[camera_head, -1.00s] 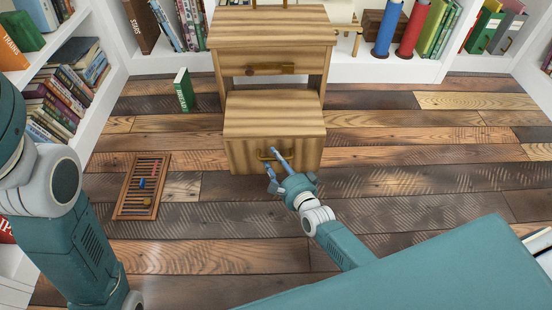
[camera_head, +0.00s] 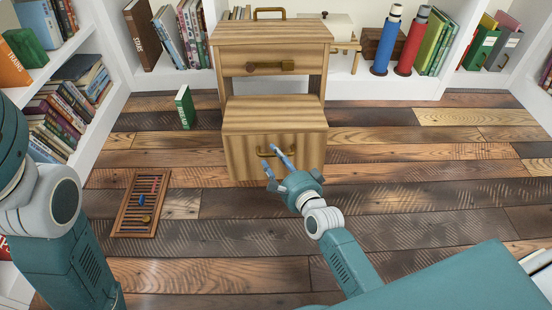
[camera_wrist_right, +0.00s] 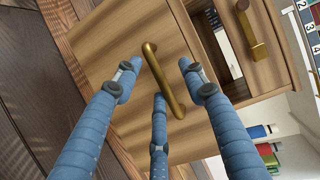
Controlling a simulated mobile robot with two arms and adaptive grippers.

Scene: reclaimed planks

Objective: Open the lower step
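The lower step (camera_head: 245,155) of the wooden step cabinet is a striped wood box front with a brass bar handle (camera_head: 263,151); it looks closed. The handle also shows in the right wrist view (camera_wrist_right: 161,75), running diagonally across the wood front (camera_wrist_right: 115,40). My right gripper (camera_head: 277,161) is in front of the handle, its blue fingers spread. In the wrist view the right gripper (camera_wrist_right: 160,84) has two fingers on either side of the handle and a third overlapping its lower end; I cannot tell whether it touches. My left gripper is out of view; only its arm shows.
The upper drawer (camera_head: 235,61) above has its own brass handle (camera_head: 270,66). A green book (camera_head: 185,106) stands on the floor to the left, and an abacus (camera_head: 133,217) lies nearer. White shelves (camera_head: 346,89) of books surround the plank floor. The floor to the right is clear.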

